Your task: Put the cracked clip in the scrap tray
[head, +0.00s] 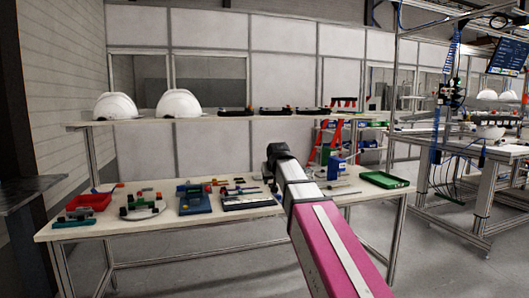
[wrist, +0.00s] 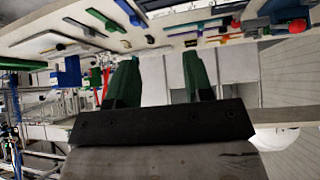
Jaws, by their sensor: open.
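I cannot pick out the cracked clip; several small dark and coloured parts lie on the workbench (head: 130,232), too small to tell apart. A red tray (head: 88,203) stands at the bench's left end and a green tray (head: 384,180) at its right end; no label shows which is the scrap tray. My gripper (wrist: 161,75) is open in the wrist view, its two green fingers apart with nothing between them. Small parts lie on the bench beyond the fingertips. In the head view my arm reaches over the bench's middle and hides part of it; the fingers are not clear there.
Two white helmet shells (head: 180,103) sit at the left of the raised shelf (head: 215,120), above the bench. A blue box (head: 336,166) stands right of my arm.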

